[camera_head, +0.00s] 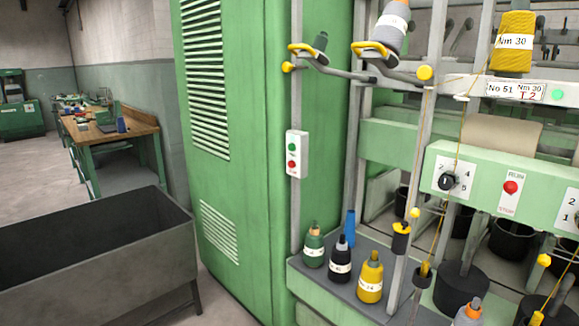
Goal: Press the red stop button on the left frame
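A small white switch box (303,154) is fixed to a grey upright post at the front of the green spinning frame (395,141). It carries a green button (291,147) above and a red button (291,164) below. A second red button or knob (510,187) sits on a white plate marked RUN and STOP on the green panel at the right. I cannot tell from this view whether this is the left frame. Neither of my grippers is in view.
A dark metal bin (100,239) stands at the lower left, beside the tall green louvred cabinet (222,180). Green, black and yellow bobbins (370,280) stand on the frame's low grey ledge. Arms with yellow ends (425,73) stick out above. A workbench (140,132) stands behind.

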